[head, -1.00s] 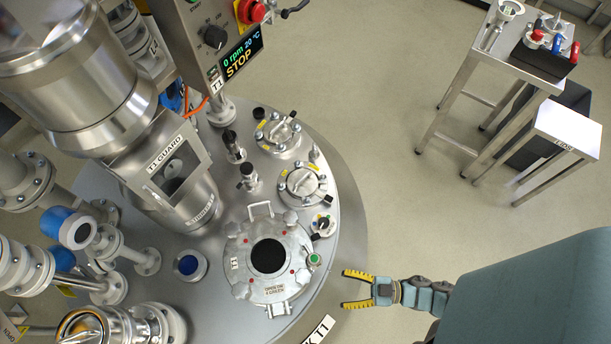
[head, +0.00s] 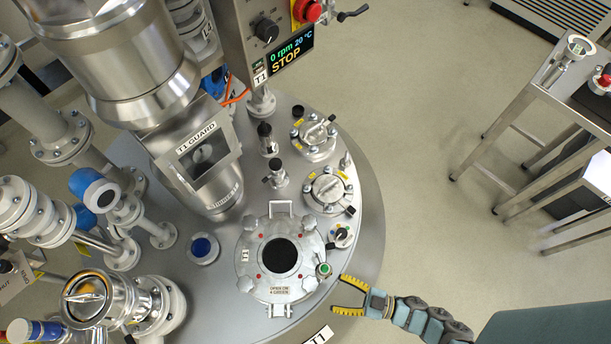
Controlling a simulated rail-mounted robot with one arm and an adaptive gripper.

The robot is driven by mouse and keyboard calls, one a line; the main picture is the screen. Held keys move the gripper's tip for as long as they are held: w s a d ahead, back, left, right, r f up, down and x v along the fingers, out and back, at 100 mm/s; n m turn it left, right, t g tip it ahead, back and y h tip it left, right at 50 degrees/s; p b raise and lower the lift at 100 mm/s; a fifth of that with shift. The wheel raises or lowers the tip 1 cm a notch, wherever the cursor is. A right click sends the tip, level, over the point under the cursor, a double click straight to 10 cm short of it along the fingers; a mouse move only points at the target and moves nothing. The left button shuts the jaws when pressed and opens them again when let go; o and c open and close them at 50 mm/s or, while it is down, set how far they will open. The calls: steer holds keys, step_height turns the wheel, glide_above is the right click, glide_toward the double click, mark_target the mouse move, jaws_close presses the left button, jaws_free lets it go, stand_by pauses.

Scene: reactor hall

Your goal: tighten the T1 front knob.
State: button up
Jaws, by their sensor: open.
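The round metal T1 hatch lid (head: 255,262), with a dark centre window, lies on the vessel top. Grey lobed knobs sit around its rim, with red dots beside several of them. The knob on the near right rim (head: 309,284) is the closest to my gripper; I cannot tell for certain which knob is the front one. A green-topped round piece (head: 324,269) sits at the lid's right edge. My gripper (head: 337,295) has yellow toothed fingers, open and empty, pointing left. It is just right of the lid, over the vessel's edge, and appears apart from the knobs.
Two capped ports (head: 327,188) and a small dial unit (head: 341,235) stand behind my gripper. The T1 guard (head: 205,160) and control box (head: 270,35) rise behind the lid. A steel table (head: 545,95) is at the right; the floor between is clear.

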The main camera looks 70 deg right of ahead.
mark_target(310, 285)
steer(key=w, duration=0.3)
steer(key=w+a+b, duration=0.1)
steer(key=w, duration=0.3)
steer(key=w+b, duration=0.1)
steer(key=w, duration=0.3)
steer(key=shift+w+a, duration=0.2)
steer(key=shift+w, duration=0.2)
jaws_close()
